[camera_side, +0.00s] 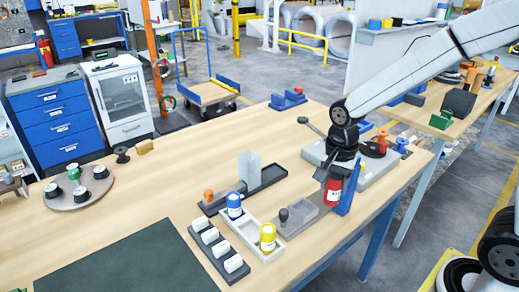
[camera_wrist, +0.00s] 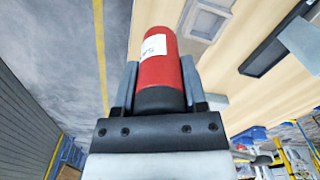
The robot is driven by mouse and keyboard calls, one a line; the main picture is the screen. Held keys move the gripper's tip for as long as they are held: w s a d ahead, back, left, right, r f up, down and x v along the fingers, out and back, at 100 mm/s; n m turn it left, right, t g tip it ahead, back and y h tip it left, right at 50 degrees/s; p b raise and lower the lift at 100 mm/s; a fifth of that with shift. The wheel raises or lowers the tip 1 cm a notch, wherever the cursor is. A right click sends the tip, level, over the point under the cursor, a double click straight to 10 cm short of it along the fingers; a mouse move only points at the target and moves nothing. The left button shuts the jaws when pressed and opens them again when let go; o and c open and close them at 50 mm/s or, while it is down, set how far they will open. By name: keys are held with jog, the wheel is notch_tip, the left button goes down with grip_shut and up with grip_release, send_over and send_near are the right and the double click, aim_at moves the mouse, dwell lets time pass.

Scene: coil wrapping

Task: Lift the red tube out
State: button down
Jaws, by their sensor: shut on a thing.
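The red tube (camera_wrist: 160,62) has a white label and a dark end. It sits between the two fingers of my gripper (camera_wrist: 160,82), which is shut on it. In the side view the red tube (camera_side: 333,190) hangs below my gripper (camera_side: 338,172) near the right front edge of the table. It appears upright there and looks raised above the wooden top, but its exact height is hard to tell. A white tray (camera_side: 248,232) left of it holds a blue tube (camera_side: 234,205) and a yellow tube (camera_side: 267,237).
A grey tray with a dark knob (camera_side: 284,214) lies just left of the tube. A black tray (camera_side: 262,183) with a clear block stands behind. A dark rack (camera_side: 214,249) with several white pieces is at front left. A round tray (camera_side: 80,188) of spools sits far left.

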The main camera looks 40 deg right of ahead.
jog(key=s+r, duration=0.2)
jog(key=s, duration=0.3)
jog(key=shift+s+r, duration=0.3)
jog(key=shift+s, duration=0.1)
jog(key=shift+a, duration=0.1)
dwell(0.4)
